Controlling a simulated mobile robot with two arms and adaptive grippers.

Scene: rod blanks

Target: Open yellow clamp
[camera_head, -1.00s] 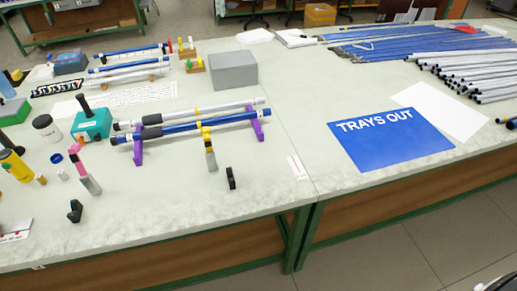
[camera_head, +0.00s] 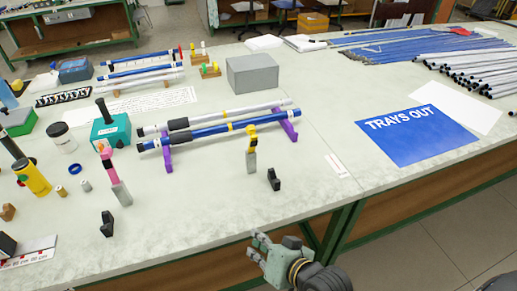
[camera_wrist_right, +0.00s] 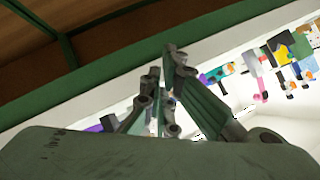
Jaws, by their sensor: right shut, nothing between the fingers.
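The yellow clamp (camera_head: 251,138) is on the blue rod near the right purple support, with a grey handle (camera_head: 251,162) hanging toward the front. Whether its jaws are open or shut is too small to tell. The blue rod (camera_head: 200,133) lies beside a white rod (camera_head: 215,117) across purple supports (camera_head: 288,127). My right gripper (camera_head: 257,247) is at the table's front edge, well in front of the clamp and apart from it. It is shut and empty; its fingers also show in the right wrist view (camera_wrist_right: 168,75). My left gripper is out of view.
Two small black pieces (camera_head: 273,180) (camera_head: 107,224) stand on the table toward the front. A grey box (camera_head: 253,73) stands behind the rods. The tabletop between the clamp and the front edge is mostly clear.

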